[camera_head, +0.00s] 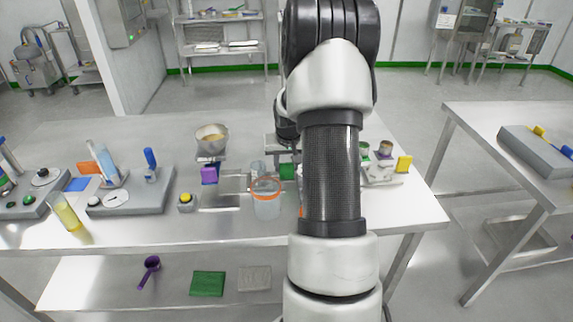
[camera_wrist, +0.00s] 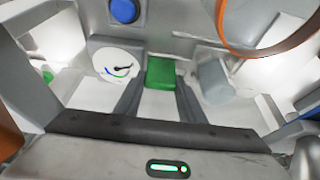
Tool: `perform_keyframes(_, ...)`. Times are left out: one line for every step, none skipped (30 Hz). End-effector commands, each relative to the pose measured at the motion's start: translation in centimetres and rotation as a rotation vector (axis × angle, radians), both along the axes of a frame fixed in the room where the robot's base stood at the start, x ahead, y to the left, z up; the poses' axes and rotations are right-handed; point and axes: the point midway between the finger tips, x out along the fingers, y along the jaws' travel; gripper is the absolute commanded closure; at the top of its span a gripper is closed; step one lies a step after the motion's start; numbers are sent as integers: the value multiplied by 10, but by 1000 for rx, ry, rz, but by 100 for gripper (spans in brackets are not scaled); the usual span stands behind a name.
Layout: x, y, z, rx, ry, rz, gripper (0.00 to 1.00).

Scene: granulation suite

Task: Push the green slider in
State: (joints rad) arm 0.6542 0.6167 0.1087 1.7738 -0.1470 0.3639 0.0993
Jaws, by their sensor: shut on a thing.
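The green slider (camera_wrist: 160,73) is a small green block between the tips of my gripper (camera_wrist: 160,90) in the wrist view. The two dark fingers are shut on it, one at each side. In the head view the green slider (camera_head: 288,172) shows just left of my arm, on the table's middle part. My arm hides much of what is around it there, and the fingertips do not show clearly in that view.
In the wrist view a white dial (camera_wrist: 118,66) is left of the slider, a blue knob (camera_wrist: 124,10) beyond it, and a grey cylinder (camera_wrist: 215,82) right. A beaker with an orange rim (camera_head: 267,200) stands close by. A metal bowl (camera_head: 212,138) stands further left.

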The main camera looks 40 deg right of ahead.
Motion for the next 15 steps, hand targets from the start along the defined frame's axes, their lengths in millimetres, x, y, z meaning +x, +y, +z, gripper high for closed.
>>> perform_keyframes(1, 1, 0, 0, 0, 1, 100)
perform_keyframes(2, 3, -1, 0, 0, 2, 100)
perform_keyframes(5, 8, -1, -1, 0, 4, 100)
perform_keyframes(8, 12, -1, 0, 0, 6, 100)
perform_keyframes(12, 18, -2, 0, -1, 8, 100)
perform_keyframes(17, 27, -2, -1, -1, 9, 100)
perform_keyframes(21, 33, -2, 0, -1, 10, 100)
perform_keyframes(25, 40, -2, 0, 0, 10, 100)
perform_keyframes(29, 47, -2, 0, 0, 10, 100)
perform_keyframes(33, 53, -2, 0, 0, 10, 100)
perform_keyframes(35, 57, -2, 0, 0, 10, 100)
perform_keyframes(38, 62, -2, 0, 0, 8, 100)
perform_keyframes(40, 65, -1, 0, 0, 6, 100)
perform_keyframes(41, 68, -1, 0, 0, 5, 100)
perform_keyframes(43, 70, -1, -1, 0, 4, 100)
